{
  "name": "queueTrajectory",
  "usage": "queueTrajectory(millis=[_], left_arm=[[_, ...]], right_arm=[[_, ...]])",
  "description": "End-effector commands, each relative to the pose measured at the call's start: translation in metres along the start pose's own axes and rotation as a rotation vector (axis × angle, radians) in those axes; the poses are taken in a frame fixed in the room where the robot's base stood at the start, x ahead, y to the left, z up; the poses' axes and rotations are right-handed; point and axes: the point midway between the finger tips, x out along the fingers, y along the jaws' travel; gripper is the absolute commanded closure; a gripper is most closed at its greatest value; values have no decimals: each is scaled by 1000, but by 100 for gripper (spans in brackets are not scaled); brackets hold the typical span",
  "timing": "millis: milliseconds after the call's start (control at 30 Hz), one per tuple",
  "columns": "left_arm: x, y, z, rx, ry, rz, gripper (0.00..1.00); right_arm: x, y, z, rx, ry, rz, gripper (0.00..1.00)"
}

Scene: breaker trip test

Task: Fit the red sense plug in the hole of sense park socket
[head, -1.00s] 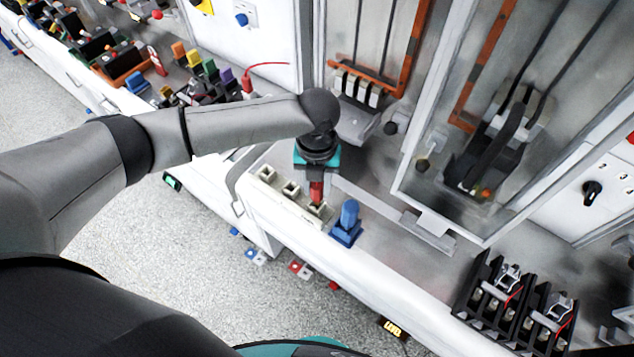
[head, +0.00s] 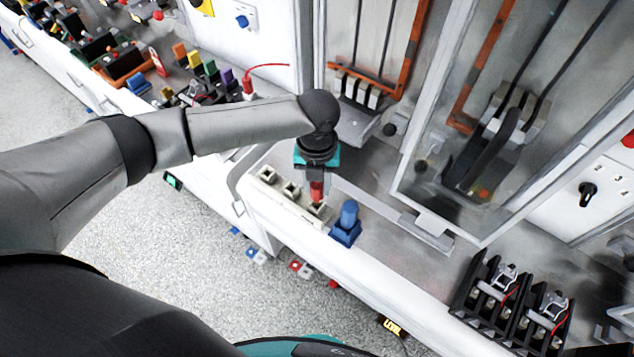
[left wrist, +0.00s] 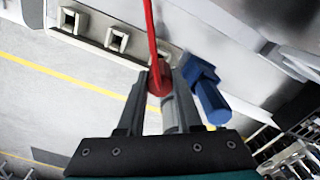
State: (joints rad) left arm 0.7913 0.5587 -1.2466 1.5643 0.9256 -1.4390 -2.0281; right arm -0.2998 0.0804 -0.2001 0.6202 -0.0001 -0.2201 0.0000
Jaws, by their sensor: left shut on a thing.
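The red sense plug (head: 317,190) is upright in my left gripper (head: 317,178), just above the right-hand one of a row of pale square sockets. In the left wrist view the left gripper (left wrist: 158,95) is shut on the red plug (left wrist: 160,78), and a red lead runs up from it. The row of sockets (head: 291,188) sits along the bench's front edge; two open holes show left of the plug, also in the left wrist view (left wrist: 117,40). The socket under the plug (head: 318,208) is partly hidden, so I cannot tell whether the tip is in its hole. My right gripper is not in view.
A blue plug in a blue holder (head: 346,224) stands close right of the red plug. Behind are cabinet compartments with a glass door frame (head: 400,170). Black fuse holders (head: 510,300) are at the lower right. Open floor (head: 190,270) lies in front.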

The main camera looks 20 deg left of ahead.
Motion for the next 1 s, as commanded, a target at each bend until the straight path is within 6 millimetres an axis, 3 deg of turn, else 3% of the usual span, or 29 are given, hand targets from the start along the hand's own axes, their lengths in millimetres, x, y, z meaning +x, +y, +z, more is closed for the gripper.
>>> queueTrajectory(millis=[1000], left_arm=[[0, 0, 0, 0, 0, 0, 100]], right_arm=[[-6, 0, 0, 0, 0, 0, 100]])
